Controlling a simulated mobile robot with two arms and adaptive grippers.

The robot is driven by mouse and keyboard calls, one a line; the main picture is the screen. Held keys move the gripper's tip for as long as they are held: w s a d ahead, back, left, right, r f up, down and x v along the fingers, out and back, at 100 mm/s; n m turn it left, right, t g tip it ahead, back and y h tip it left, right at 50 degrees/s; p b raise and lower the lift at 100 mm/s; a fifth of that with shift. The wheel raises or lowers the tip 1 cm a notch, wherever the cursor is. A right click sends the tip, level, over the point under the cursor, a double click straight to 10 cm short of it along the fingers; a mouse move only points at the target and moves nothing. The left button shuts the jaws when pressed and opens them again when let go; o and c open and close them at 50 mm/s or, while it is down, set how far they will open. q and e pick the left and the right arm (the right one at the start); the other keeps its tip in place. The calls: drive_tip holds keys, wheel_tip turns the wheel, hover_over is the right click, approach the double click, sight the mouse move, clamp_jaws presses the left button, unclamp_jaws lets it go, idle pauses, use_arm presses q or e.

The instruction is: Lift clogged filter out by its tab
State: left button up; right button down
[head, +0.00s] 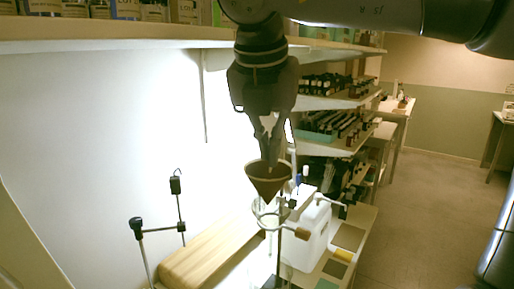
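The brown cone-shaped filter (268,187) hangs point down in the middle of the head view. My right gripper (271,163) reaches down from above, with its fingertips close together at the filter's rim. It looks shut on the filter; the tab itself is hidden by the fingers. Below the filter is a clear glass funnel (258,215) in a ring on a stand. The filter's body shows above the funnel's mouth, and its tip is close to the mouth. My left gripper is not in view.
A white container (312,236) stands right of the stand. A wooden block (205,254) and thin stand rods are at left. A shelf edge (110,32) with jars crosses the top. Shelves of dark bottles (330,128) stand behind. Open floor (425,200) lies at right.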

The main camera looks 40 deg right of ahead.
drive_tip(key=s+d+b, duration=0.3)
drive_tip(key=s, duration=0.8)
drive_tip(key=shift+s+d, duration=0.15)
drive_tip(key=shift+s, duration=0.1)
drive_tip(key=shift+d, duration=0.1)
